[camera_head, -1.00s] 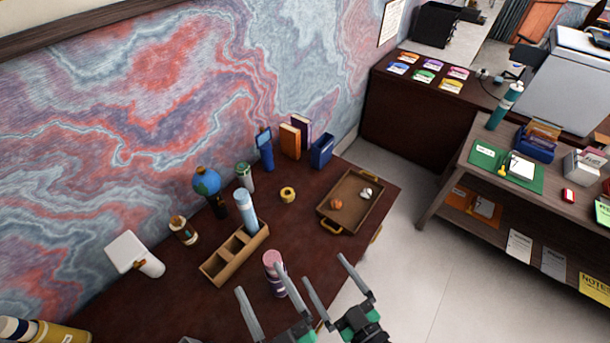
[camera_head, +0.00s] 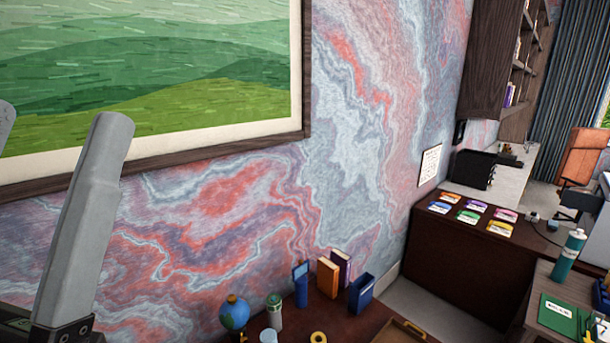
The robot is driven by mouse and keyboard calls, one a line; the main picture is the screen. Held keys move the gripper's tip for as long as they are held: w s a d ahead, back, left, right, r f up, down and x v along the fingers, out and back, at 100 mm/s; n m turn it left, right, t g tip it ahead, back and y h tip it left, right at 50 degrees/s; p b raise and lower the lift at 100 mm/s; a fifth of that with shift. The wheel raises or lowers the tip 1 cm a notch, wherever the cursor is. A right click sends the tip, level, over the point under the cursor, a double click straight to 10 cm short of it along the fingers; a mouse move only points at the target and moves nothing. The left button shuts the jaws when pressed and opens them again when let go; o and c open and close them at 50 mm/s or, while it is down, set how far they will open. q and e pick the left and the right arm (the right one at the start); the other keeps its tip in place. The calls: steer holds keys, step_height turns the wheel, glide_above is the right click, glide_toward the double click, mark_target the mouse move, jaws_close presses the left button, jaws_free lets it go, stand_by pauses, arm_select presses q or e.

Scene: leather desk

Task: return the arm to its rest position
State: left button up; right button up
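My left gripper (camera_head: 58,118) is raised close to the camera at the left edge. One large grey finger shows almost whole and the tip of the other is cut off by the picture edge. The fingers stand apart with nothing visible between them. It appears in front of the wall and the framed picture (camera_head: 210,70), above the desk. My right gripper is not in view.
The back of the desk (camera_head: 350,325) shows at the bottom, with a globe (camera_head: 234,312), a green-topped can (camera_head: 274,311), books (camera_head: 327,277), a blue holder (camera_head: 361,293) and yellow tape (camera_head: 318,337). A side cabinet (camera_head: 460,262) stands right.

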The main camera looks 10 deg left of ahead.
arm_select(q)
step_height(320, 180, up, 11)
steer(key=w+n+g+p, duration=0.1)
steer(key=w+n+p, duration=0.1)
steer(key=p, duration=1.1)
steer(key=shift+w+a+n+g+y, duration=0.15)
steer(key=shift+w+n+g+y, duration=0.15)
steer(key=shift+w, duration=0.1)
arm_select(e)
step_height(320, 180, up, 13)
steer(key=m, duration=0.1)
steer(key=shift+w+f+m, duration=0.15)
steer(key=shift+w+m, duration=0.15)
